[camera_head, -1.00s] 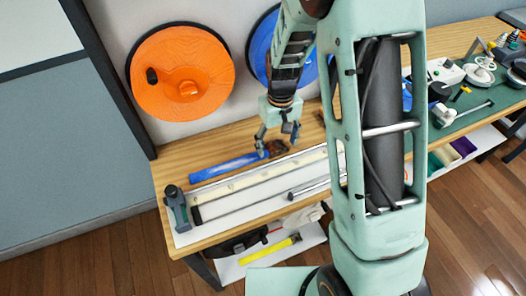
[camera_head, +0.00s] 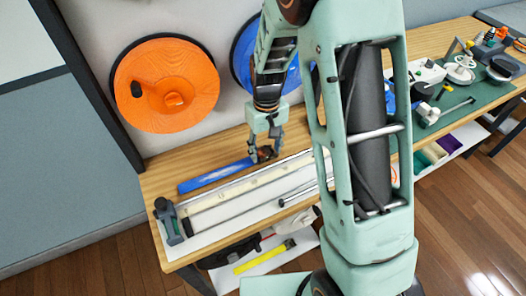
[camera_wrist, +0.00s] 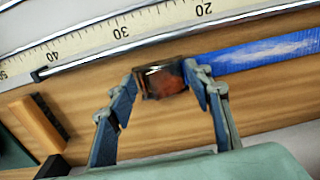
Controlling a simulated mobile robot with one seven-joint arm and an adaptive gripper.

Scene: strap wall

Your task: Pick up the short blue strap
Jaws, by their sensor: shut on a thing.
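A blue strap (camera_head: 215,175) lies along the wooden bench behind the white ruled rail, with a dark, reddish-brown buckle at its right end. In the wrist view, the strap (camera_wrist: 268,53) runs to the upper right from the buckle (camera_wrist: 163,80). My gripper (camera_head: 264,153) points down at the buckle end. In the wrist view, my gripper (camera_wrist: 163,88) has one finger on each side of the buckle and is shut on it. The strap appears to be still on the bench; any small lift cannot be told.
The ruled rail (camera_wrist: 95,35) with a metal rod runs close beside the strap. A wooden block (camera_wrist: 38,125) with dark bristles lies near the left finger. Orange (camera_head: 165,85) and blue (camera_head: 243,60) reels hang on the wall behind. Tools crowd the green mat (camera_head: 455,105) at right.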

